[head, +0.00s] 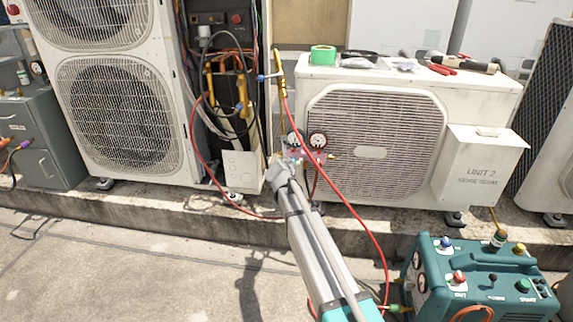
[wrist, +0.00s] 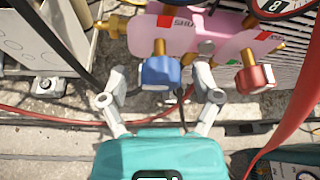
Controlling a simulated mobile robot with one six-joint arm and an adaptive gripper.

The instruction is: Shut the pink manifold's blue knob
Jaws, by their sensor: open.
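The pink manifold (wrist: 205,38) spans the top of the wrist view, with brass fittings and a partly cut-off label reading "SHU". It also shows in the head view (head: 313,156), under two round gauges. The blue knob (wrist: 160,73) hangs from a brass stem on its near side. My gripper (wrist: 161,82) is open, its fingertips left and right of the blue knob, with a visible gap on each side. In the head view my gripper (head: 281,168) is at the manifold's left end and I cannot make out the blue knob there.
A red knob (wrist: 255,79) sits right of my right finger. A red hose (head: 352,213) loops past my arm on the right. The white UNIT 2 condenser (head: 375,180) stands behind. A teal machine (head: 480,280) stands at lower right. Open concrete lies at left.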

